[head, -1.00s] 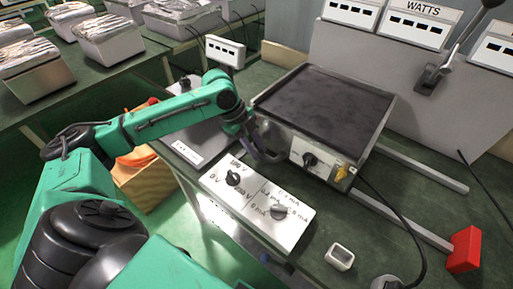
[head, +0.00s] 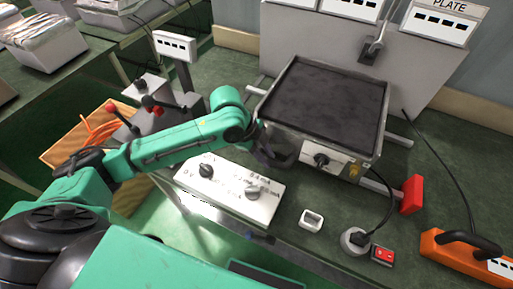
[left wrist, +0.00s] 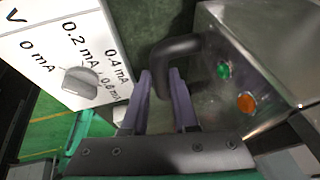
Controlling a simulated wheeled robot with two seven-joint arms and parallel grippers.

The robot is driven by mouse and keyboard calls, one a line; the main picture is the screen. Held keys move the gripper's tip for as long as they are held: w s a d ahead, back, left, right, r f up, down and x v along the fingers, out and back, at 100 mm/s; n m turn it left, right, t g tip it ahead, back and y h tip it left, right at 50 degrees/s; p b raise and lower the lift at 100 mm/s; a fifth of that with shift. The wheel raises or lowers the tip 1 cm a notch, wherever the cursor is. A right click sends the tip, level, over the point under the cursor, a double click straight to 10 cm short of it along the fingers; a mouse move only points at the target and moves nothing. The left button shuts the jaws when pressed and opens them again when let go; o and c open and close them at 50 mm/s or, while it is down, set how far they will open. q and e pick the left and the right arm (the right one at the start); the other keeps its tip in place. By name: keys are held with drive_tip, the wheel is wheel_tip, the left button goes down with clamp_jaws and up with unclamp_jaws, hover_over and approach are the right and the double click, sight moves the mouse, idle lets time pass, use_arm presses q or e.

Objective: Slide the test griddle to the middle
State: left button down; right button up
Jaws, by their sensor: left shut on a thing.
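The test griddle (head: 325,100) is a steel box with a dark flat top plate and a black front knob. It sits across two pale rails (head: 399,140), which show on both its left and right sides. My left gripper (head: 272,150) is at the griddle's left side, low beside its front corner. In the left wrist view, its two purple fingers (left wrist: 165,80) close around the griddle's dark curved handle (left wrist: 180,48). Green and orange terminals show on the steel side near the handle. The right gripper is out of view.
A white control box with two knobs (head: 228,188) lies just in front of my left gripper. A grey panel stands behind.

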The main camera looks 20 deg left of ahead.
use_arm(q)
drive_tip(key=shift+a+f, duration=0.1)
drive_tip(key=c, duration=0.7)
unclamp_jaws()
drive_tip(key=v, duration=1.4)
drive_tip(key=shift+s+a+r, duration=0.1)
drive_tip(key=shift+r, duration=0.2)
